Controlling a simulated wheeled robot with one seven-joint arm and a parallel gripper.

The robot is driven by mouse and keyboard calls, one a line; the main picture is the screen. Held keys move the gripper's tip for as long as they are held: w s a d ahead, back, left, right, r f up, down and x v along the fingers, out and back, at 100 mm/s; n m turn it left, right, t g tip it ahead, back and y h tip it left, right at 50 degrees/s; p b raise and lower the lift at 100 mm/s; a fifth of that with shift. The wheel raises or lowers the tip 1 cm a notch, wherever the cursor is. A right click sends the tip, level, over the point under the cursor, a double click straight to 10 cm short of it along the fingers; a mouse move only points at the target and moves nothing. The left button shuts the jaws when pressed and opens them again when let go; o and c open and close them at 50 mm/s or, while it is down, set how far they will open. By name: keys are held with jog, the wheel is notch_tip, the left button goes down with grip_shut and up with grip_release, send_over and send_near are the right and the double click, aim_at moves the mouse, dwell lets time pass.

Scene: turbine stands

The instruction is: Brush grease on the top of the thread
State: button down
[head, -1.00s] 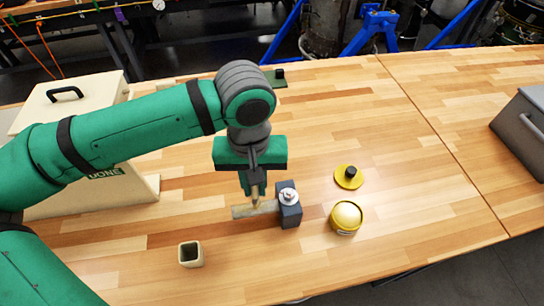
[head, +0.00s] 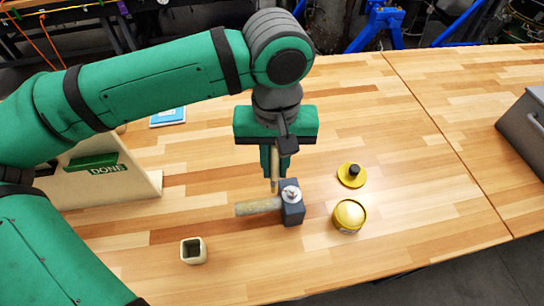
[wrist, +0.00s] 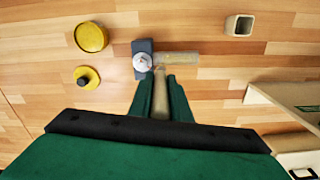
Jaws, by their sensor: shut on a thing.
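My gripper (head: 275,172) is shut on the light wooden handle of a brush (head: 275,178), which points down. The brush tip is beside or over a pale, rod-like thread (head: 258,206) lying level; I cannot tell whether they touch. The rod's right end meets a dark grey block (head: 292,213) with a silver nut-like piece (head: 289,192) on top. The wrist view shows the brush handle (wrist: 160,100) between my fingers, just below the rod (wrist: 178,58) and block (wrist: 142,47). A yellow grease pot (head: 348,216) stands right of the block. The bristles are not clear.
A yellow lid with a black knob (head: 351,174) lies behind the pot. A square beige cup (head: 193,250) stands front left. A cream box marked DONE (head: 105,185) stands at left, partly behind my arm. A grey case (head: 525,130) is far right. The wooden table's right middle is clear.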

jog(key=shift+r, duration=1)
